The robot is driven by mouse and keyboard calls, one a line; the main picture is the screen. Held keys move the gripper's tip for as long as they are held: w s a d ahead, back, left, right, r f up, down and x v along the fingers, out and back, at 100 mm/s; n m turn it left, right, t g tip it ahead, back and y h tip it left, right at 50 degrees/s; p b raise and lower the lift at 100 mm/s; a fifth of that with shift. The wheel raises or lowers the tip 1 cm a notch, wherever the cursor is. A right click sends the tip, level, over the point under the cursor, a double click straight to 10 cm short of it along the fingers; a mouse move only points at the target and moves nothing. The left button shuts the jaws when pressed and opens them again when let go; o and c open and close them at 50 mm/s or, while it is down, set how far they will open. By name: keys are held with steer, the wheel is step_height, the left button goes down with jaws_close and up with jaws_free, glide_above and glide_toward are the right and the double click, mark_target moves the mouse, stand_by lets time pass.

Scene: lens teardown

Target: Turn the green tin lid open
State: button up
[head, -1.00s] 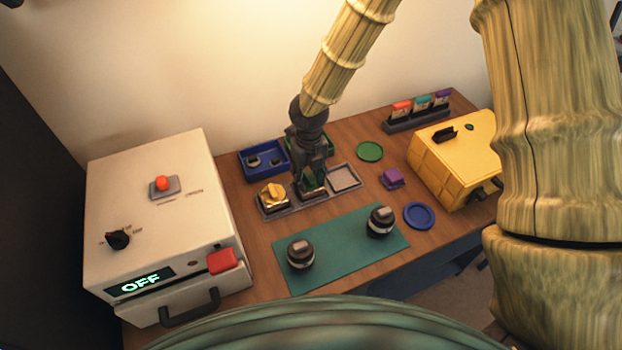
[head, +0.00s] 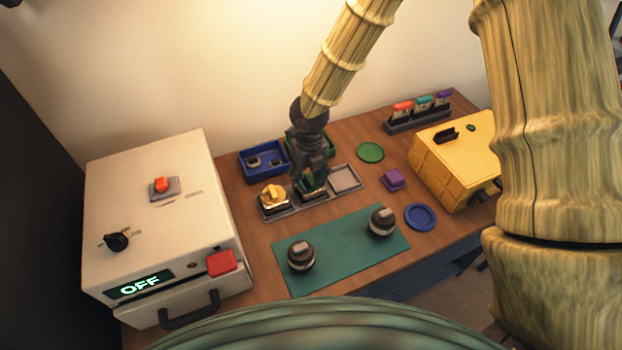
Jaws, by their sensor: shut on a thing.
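The green tin (head: 314,196) stands in the middle slot of a grey tray (head: 346,179) on the wooden table. My gripper (head: 312,182) points down over it from above and is shut on its green lid. The fingers cover much of the lid, and I cannot tell how far it is turned. The lid appears to be still on the tin.
A yellow-lidded tin (head: 272,197) fills the tray's left slot; the right slot is empty. A blue bin (head: 263,160) and a partly hidden green bin (head: 326,141) stand behind. Two dark lens-like parts lie on the teal mat (head: 340,262) in front. A white machine (head: 160,220) stands left.

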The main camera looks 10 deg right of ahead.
mark_target(310, 178)
steer(key=shift+s+p, duration=0.1)
steer(key=shift+p, duration=0.2)
steer(key=shift+n+p, duration=0.35)
steer(key=shift+n, duration=0.05)
steer(key=n+p, duration=0.4)
steer(key=p, duration=0.1)
steer(key=shift+p, duration=0.35)
steer(key=shift+f+n+p, duration=0.1)
steer(key=shift+n+p, duration=0.45)
steer(key=shift+n, duration=0.15)
steer(key=shift+c, duration=0.3)
steer(key=shift+o, duration=0.2)
steer(key=shift+r+p, duration=0.65)
steer(key=shift+p, duration=0.05)
steer(key=shift+c, duration=0.8)
step_height(310, 178, up, 5)
steer(key=p, duration=0.4)
steer(key=shift+f, duration=0.2)
steer(key=shift+r, duration=1.1)
